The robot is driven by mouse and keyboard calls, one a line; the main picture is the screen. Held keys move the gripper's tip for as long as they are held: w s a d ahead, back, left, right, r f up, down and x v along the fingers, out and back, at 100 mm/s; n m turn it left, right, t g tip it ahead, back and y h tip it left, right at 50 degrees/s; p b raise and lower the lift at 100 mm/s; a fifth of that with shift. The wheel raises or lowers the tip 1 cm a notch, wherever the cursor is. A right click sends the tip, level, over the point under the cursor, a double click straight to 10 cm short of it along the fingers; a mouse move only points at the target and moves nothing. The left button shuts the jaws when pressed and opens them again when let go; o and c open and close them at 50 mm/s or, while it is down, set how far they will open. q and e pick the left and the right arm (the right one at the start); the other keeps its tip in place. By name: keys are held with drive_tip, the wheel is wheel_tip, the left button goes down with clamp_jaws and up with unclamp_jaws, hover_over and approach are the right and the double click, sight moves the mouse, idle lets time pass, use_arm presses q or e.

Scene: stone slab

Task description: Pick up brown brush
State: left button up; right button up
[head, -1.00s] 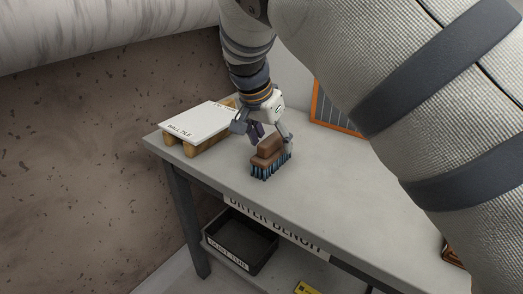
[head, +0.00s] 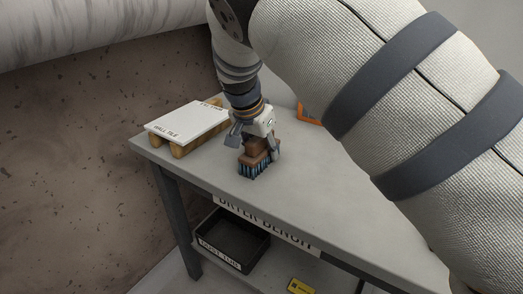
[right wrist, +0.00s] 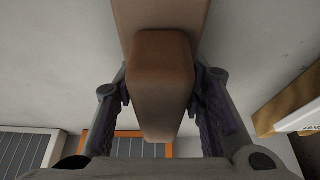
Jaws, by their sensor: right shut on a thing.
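The brown brush (head: 258,162) with dark blue bristles is on the grey bench top, bristles down, near the front edge. Its brown handle also shows in the right wrist view (right wrist: 162,80), between the two fingers. My right gripper (head: 255,143) comes from above and is shut on the brush's handle. In the right wrist view its fingers (right wrist: 163,118) are on either side of the handle. I see no clear gap between bristles and bench. My left gripper is not in view.
A white tile (head: 188,119) lies on wooden supports left of the brush. An orange-framed panel (head: 308,115) stands behind. The bench top (head: 315,190) is clear to the right. A black bin (head: 235,240) and a yellow item (head: 301,286) are on the shelf below.

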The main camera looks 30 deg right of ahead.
drive_tip(key=shift+r, duration=0.4)
drive_tip(key=r, duration=0.3)
drive_tip(key=shift+s+r, duration=0.3)
drive_tip(key=shift+r, duration=0.05)
drive_tip(key=s+r+p, duration=0.3)
drive_tip(key=s+r, duration=0.5)
drive_tip(key=s, duration=0.5)
drive_tip(key=shift+s+d+r+p, duration=0.25)
drive_tip(key=shift+d+p, duration=0.1)
drive_tip(key=shift+d, duration=0.1)
drive_tip(key=o, duration=0.6)
drive_tip(key=shift+w, duration=0.1)
drive_tip(key=shift+c, duration=0.2)
drive_tip(key=c, duration=0.4)
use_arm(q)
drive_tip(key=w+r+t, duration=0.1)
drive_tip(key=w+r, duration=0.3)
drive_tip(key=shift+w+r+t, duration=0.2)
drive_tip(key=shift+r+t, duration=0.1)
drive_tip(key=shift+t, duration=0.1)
use_arm(e)
drive_tip(key=shift+o, duration=0.2)
drive_tip(key=shift+f, duration=0.1)
